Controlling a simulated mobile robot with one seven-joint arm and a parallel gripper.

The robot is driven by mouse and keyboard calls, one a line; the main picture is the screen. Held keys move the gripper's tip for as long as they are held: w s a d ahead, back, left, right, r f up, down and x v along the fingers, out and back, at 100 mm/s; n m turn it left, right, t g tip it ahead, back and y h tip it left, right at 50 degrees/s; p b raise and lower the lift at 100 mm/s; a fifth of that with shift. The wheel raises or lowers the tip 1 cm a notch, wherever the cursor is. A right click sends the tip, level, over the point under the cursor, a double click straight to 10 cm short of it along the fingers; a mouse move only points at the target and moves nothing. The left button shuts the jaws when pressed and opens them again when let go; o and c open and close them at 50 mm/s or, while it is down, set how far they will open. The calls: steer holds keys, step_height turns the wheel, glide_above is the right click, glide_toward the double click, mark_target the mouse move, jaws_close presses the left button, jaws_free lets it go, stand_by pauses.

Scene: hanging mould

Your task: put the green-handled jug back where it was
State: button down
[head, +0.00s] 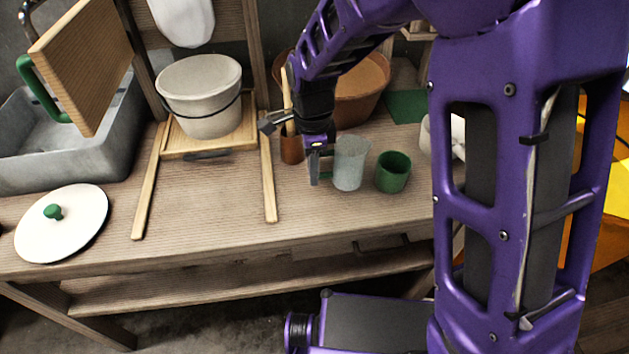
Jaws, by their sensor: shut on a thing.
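The jug (350,163) is a pale grey, translucent-looking vessel near the right part of the bench. A bit of its green handle shows on its left side, at my gripper. My gripper (319,173) comes down from above and is shut on that handle. The jug is upright and close to the bench top; I cannot tell whether its base touches. Part of the handle is hidden by the fingers.
A green cup (393,172) stands just right of the jug. A brown bowl (362,92) and a small brown pot (291,150) are behind. A white bucket (203,95) sits on a board between two wooden rails. A white lid (62,224) lies left. The front middle bench (200,225) is clear.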

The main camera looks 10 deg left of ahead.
steer(key=shift+f, duration=1.65)
steer(key=shift+f+b, duration=0.15)
steer(key=shift+b, duration=0.2)
steer(key=c, duration=0.8)
jaws_free()
steer(key=shift+c, duration=0.2)
step_height(320, 180, up, 12)
steer(key=shift+r+p, duration=0.2)
steer(key=shift+p, duration=1)
